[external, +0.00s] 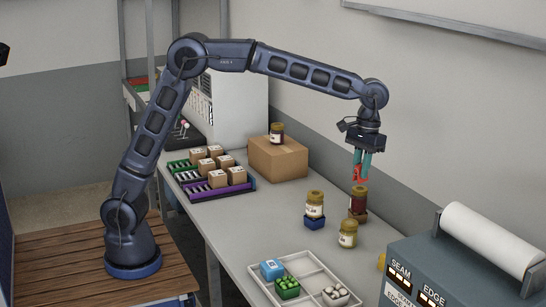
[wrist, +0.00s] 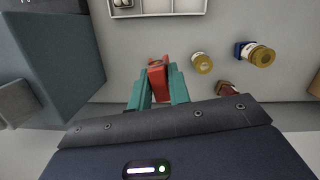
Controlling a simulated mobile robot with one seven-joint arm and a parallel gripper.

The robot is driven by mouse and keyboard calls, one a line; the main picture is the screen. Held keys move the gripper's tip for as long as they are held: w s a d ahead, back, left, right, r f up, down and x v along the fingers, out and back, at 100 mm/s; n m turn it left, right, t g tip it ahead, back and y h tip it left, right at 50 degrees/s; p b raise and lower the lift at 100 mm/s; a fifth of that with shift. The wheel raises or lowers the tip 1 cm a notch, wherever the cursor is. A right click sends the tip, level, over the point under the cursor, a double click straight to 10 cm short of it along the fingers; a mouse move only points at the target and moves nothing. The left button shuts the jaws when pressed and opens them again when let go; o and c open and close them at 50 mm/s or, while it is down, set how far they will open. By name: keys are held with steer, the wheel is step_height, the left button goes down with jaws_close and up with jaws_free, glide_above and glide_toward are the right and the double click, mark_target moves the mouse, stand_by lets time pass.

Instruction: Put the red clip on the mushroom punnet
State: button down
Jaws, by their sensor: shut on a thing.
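My gripper (external: 362,164) hangs over the right side of the table, fingers down. Its teal fingers are shut on the red clip (external: 358,174), held in the air near the dark red jar. In the wrist view the clip (wrist: 158,80) sits between the fingertips (wrist: 158,77). The mushroom punnet (external: 335,296), a pale punnet of whitish mushrooms, stands in the right part of the white divided tray (external: 262,294) at the table's front. Pale contents of the tray are cut off at the top of the wrist view.
Near my gripper stand a dark red jar (external: 358,197), a gold-lidded jar (external: 315,204) on a blue block and another jar (external: 348,234). A blue punnet (external: 271,269) and a green punnet (external: 287,287) share the tray. A sealing machine (external: 440,270) stands front right.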

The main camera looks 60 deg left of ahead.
steer(key=m, duration=0.2)
glide_above(334, 291)
steer(key=f, duration=2.5)
steer(key=shift+w+f, duration=0.2)
steer(key=shift+w, duration=0.15)
steer(key=c, duration=1.3)
jaws_free()
steer(key=shift+f, duration=0.1)
